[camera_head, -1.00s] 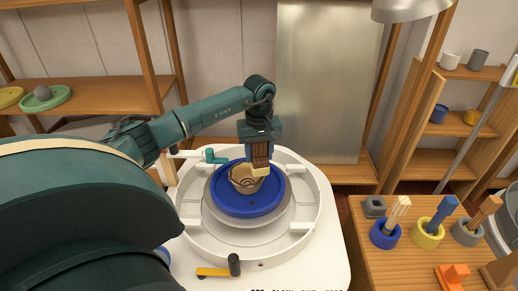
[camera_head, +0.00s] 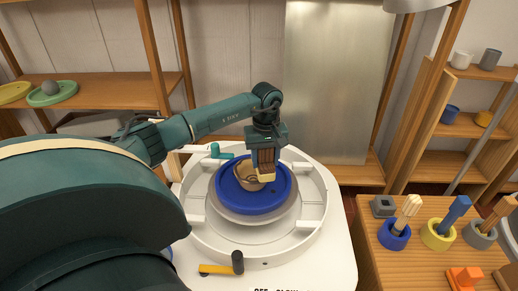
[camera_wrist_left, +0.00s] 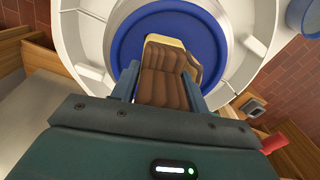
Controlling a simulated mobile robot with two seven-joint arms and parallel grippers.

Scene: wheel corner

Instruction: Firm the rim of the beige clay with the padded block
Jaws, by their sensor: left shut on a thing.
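The beige clay (camera_head: 246,174) is a small open bowl on the blue disc (camera_head: 262,206) of the wheel. My left gripper (camera_head: 265,158) points down and is shut on the padded block (camera_head: 266,172), brown and quilted with a pale cream end. The block stands at the right side of the clay's rim and hides part of it. In the left wrist view the block (camera_wrist_left: 163,78) sits between the fingers, with a strip of the clay (camera_wrist_left: 194,66) showing beside it. Whether they touch is unclear. My right gripper is out of view.
A white basin (camera_head: 316,215) surrounds the wheel, with a teal handle (camera_head: 218,152) at its back and a dark-knobbed yellow lever (camera_head: 222,267) in front. A wooden bench (camera_head: 410,260) at right holds tools in coloured cups. Shelves stand left and right.

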